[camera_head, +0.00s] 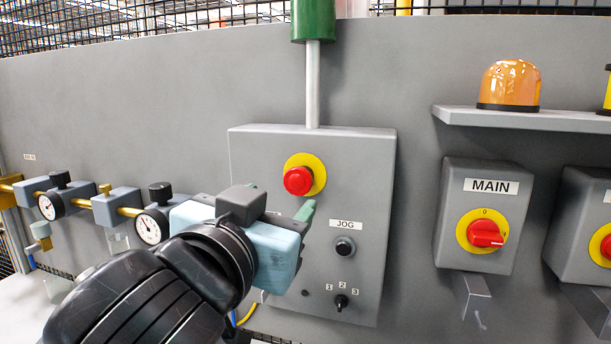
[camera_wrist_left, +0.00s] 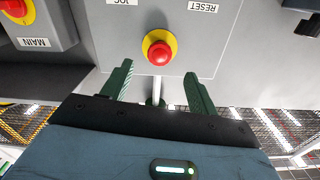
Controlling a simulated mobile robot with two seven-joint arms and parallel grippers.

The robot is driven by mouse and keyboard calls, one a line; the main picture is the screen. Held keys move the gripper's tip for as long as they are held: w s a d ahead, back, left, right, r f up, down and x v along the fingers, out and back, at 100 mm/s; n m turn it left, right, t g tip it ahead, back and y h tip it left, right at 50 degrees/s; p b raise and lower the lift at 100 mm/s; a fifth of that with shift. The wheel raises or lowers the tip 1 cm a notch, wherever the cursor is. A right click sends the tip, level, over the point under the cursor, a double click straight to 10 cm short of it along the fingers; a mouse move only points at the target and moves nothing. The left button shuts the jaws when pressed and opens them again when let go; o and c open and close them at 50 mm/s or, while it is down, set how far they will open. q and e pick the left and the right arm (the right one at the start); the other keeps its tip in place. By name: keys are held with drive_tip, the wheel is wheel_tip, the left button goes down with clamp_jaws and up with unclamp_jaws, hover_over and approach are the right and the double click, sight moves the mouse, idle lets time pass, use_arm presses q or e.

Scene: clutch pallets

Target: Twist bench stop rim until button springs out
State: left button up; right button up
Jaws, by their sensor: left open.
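The bench stop is a red mushroom button (camera_head: 298,181) on a round yellow plate, high on the front of a grey control box (camera_head: 260,150). In the left wrist view, which shows the box upside down, the red button (camera_wrist_left: 159,54) sits ahead of and between my fingertips. I cannot tell whether it is pressed in. My left gripper (camera_head: 304,214) is open and empty, below the button in the head view and apart from it. Its green fingers also show spread in the left wrist view (camera_wrist_left: 160,78). My right gripper is in neither view.
Below the button are a JOG button (camera_head: 345,247) and a small selector knob (camera_head: 341,301). A MAIN switch box (camera_head: 487,215) stands to the right under a shelf (camera_head: 520,118) with an orange lamp (camera_head: 510,84). Gauges and pipes (camera_head: 150,228) run along the left.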

sight(296, 183)
use_arm(q)
drive_tip(key=x, duration=0.7)
drive_tip(key=shift+w+d, duration=0.1)
drive_tip(key=shift+w, duration=0.15)
drive_tip(key=shift+c, duration=0.2)
